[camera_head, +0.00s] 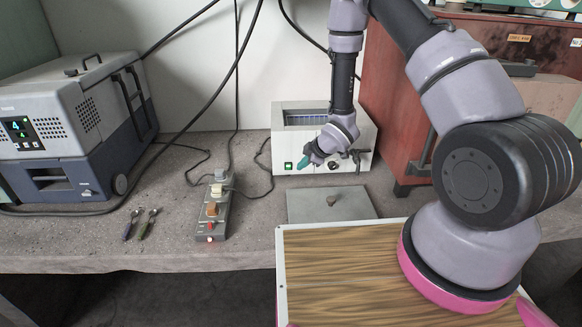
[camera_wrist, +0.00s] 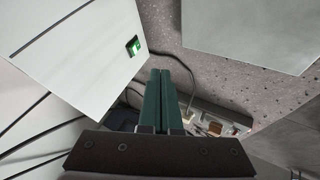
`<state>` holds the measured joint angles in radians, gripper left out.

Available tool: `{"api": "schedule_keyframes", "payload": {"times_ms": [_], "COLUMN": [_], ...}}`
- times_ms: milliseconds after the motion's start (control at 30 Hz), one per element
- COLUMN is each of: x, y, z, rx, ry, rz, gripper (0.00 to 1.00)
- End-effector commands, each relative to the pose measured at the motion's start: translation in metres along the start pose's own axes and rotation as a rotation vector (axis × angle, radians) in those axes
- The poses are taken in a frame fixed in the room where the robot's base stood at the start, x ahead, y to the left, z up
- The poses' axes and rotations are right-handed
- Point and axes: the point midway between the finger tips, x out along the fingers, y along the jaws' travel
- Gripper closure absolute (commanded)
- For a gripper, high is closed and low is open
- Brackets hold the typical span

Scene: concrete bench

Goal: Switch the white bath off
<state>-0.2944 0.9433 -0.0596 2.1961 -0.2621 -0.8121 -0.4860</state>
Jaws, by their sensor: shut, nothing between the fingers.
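The white bath (camera_head: 290,145) stands on the bench against the wall, its top open. A green-lit switch (camera_head: 288,166) is low on the left of its front. In the wrist view the bath's white panel (camera_wrist: 70,35) fills the left, with the green-lit switch (camera_wrist: 132,46) near its edge. My gripper (camera_head: 304,163) is shut and empty, just in front of the panel and right of the switch in the head view. The closed green fingertips (camera_wrist: 168,73) show below and right of the switch in the wrist view. I cannot tell whether they touch the panel.
A flat grey lid (camera_head: 305,205) with a knob lies in front of the bath. A power strip (camera_head: 213,210) with plugs, small keys or tools (camera_head: 145,223) and a grey-blue machine (camera_head: 55,160) stand left. A red cabinet (camera_head: 395,100) is right. Cables cross the bench.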

Motion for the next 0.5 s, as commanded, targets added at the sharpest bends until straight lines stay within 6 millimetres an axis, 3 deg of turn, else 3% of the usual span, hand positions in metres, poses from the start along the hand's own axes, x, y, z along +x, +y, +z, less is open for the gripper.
{"api": "schedule_keyframes", "payload": {"times_ms": [400,500], "x": [0.087,0.092], "y": [-0.001,0.017], "z": [0.001,-0.001], "rx": [-0.001,0.002], "ry": [0.0,0.0], "rz": [-0.001,0.003], "gripper": [1.0,1.0]}}
